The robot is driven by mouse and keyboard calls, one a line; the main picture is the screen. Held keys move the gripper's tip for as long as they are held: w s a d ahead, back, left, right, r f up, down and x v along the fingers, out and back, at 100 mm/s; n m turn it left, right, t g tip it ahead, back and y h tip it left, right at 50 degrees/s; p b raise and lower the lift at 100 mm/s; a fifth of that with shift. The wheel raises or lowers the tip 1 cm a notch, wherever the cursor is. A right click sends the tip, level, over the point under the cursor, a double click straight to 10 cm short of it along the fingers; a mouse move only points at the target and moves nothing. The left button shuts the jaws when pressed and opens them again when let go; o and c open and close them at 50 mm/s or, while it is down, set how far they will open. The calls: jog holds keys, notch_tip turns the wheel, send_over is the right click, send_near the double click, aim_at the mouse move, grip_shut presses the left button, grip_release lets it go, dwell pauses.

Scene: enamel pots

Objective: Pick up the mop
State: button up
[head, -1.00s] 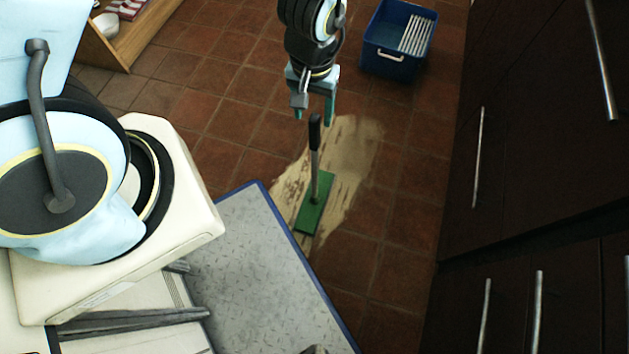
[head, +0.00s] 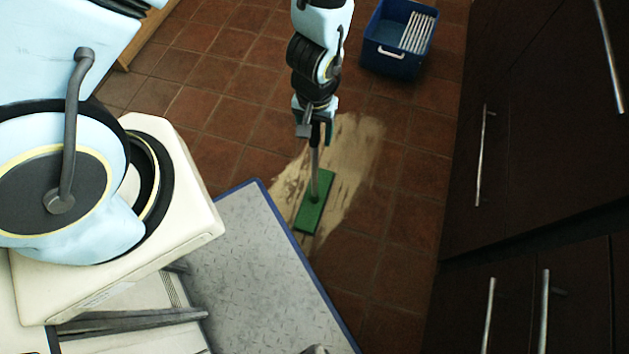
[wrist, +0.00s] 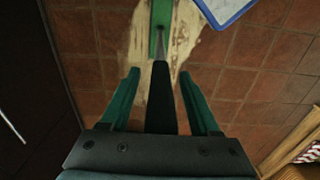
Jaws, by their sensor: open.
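The mop (head: 314,204) stands upright on the floor, its flat green head on a pale smeared patch and its handle rising to my gripper. My gripper (head: 315,126) is at the top of the handle in the head view and partly hides it. In the wrist view the dark handle (wrist: 161,95) runs between the two green fingers of my gripper (wrist: 160,90). The fingers are open, with a gap to the handle on both sides. The mop's green head also shows at the top of the wrist view.
A blue bucket (head: 398,40) with a white slatted insert stands on the tiles at the back right. Dark cabinets (head: 540,150) with metal handles line the right side. A pale wet-looking patch (head: 350,150) lies around the mop. My grey base plate is in front.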

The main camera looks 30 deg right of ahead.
grip_shut()
dwell(0.4)
jog(key=shift+r, duration=0.1)
